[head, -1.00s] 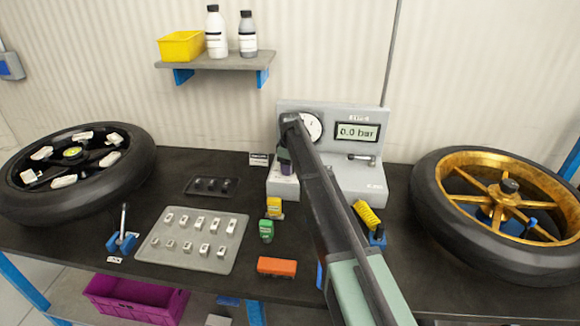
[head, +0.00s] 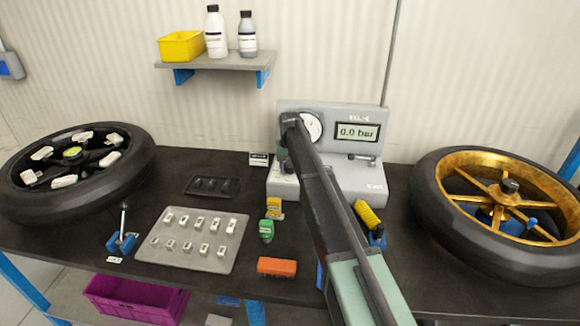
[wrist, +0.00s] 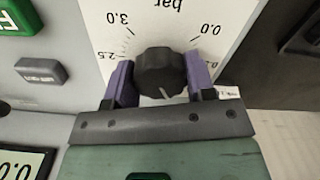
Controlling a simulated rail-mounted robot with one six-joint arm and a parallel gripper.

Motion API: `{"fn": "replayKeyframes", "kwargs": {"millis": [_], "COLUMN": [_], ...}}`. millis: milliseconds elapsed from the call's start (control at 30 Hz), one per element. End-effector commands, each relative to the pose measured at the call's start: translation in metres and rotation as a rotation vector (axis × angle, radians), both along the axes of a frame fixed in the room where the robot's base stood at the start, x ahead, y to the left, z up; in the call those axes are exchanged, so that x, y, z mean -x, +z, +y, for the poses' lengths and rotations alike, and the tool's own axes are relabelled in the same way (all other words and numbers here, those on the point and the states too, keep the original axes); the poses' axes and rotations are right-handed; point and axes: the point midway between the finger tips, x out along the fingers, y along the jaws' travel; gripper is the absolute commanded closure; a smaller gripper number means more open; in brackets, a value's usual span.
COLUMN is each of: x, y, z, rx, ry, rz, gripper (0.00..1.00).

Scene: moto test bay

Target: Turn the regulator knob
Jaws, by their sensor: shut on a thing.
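The regulator knob (wrist: 160,73) is black and ribbed with a pale pointer line, set on a white dial plate (wrist: 172,20) with marks such as 3.0, 2.5 and 0.0 bar in the wrist view. My gripper (wrist: 160,78) has a purple finger on each side of the knob and is shut on it. In the head view my arm hides the knob. The grey test unit (head: 345,185) stands at the back of the bench, with a round gauge (head: 312,127) and a display (head: 357,132) reading 0.0 bar.
A black wheel (head: 75,170) lies at left and a gold-spoked wheel (head: 505,215) at right. A grey tray (head: 195,255) of small parts, yellow, green and orange (head: 276,266) items lie in front. A yellow-handled tool (head: 368,216) is right of my arm.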

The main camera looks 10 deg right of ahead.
Motion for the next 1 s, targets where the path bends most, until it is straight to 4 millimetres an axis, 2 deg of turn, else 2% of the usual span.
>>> {"fn": "replayKeyframes", "kwargs": {"millis": [1000], "x": [0.0006], "y": [-0.0002], "z": [-0.0002], "rx": [0.0], "ry": [-0.961], "rz": [0.001], "gripper": [0.74]}}
